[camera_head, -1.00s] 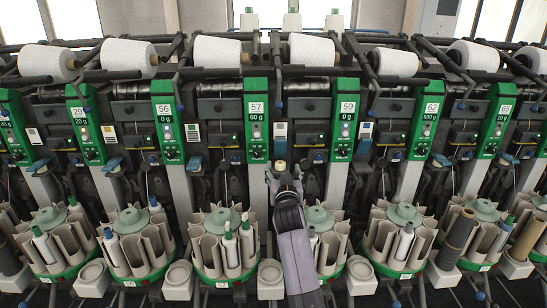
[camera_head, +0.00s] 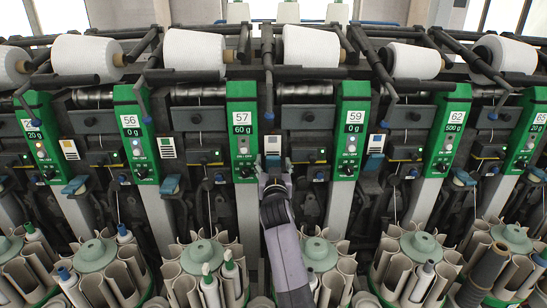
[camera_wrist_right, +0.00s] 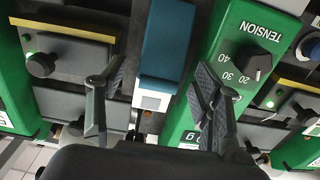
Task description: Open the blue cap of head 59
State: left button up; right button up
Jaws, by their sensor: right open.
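The green panel of head 59 (camera_head: 352,130) stands right of centre in the head view. A blue cap (camera_head: 374,162) sits just right of that panel. My right gripper (camera_head: 272,165) is in front of the machine, between panels 57 and 59 and closer to 57. In the right wrist view its two fingers (camera_wrist_right: 155,105) are open and empty. Beyond and between them is another blue cap (camera_wrist_right: 168,40), with a white lower end. I cannot tell any contact with it. My left gripper is not in view.
The panel of head 57 (camera_head: 242,130) is close left of my right gripper; its tension knob (camera_wrist_right: 258,67) shows near the right finger. White yarn cones (camera_head: 310,47) line the top. Round bobbin magazines (camera_head: 202,257) stand below. Dark rods and levers surround the gripper.

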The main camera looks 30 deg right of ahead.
jog(key=shift+w+d, duration=0.1)
jog(key=shift+w, duration=0.15)
jog(key=shift+s+r, duration=0.15)
jog(key=shift+r, duration=0.05)
grip_shut()
dwell(0.6)
